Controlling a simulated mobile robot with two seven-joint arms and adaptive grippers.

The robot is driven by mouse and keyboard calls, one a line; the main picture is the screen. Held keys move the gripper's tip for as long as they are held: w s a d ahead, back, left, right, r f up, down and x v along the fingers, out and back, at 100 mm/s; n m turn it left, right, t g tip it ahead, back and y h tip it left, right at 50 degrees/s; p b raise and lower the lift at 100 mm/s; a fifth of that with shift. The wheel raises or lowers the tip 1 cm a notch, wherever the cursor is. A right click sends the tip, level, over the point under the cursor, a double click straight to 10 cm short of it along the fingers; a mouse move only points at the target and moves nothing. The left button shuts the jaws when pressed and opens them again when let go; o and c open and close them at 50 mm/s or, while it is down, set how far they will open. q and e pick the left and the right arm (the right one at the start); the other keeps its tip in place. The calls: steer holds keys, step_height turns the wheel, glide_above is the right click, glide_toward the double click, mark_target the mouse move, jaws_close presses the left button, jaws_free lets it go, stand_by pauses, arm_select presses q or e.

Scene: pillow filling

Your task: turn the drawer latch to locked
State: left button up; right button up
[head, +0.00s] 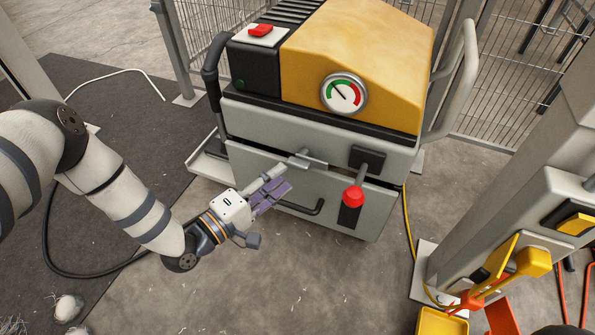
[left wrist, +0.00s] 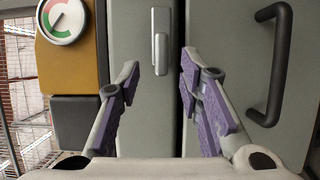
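The drawer latch (head: 308,159) is a small grey metal bar on the machine's front, just above the drawer's top seam. In the left wrist view the latch (left wrist: 161,42) lies parallel to the dark seam and does not cross it. The drawer (head: 270,180) looks shut and has a black bar handle (head: 302,208), also at right in the wrist view (left wrist: 272,65). My left gripper (head: 283,177) is open and empty in front of the latch. In the wrist view its purple-padded fingers (left wrist: 160,78) stand either side of the latch's near end; contact is unclear. My right gripper is not in view.
A red-knobbed lever (head: 353,195) sticks out right of the latch. A gauge (head: 344,93) sits on the yellow hood (head: 365,45) above. A grey post with yellow parts (head: 510,235) stands at right. The floor before the drawer is clear.

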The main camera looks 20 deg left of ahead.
mark_target(295, 167)
arm_select(q)
steer(key=b+x, duration=0.1)
steer(key=x, duration=0.4)
steer(key=shift+f, duration=0.1)
steer(key=shift+c, duration=0.5)
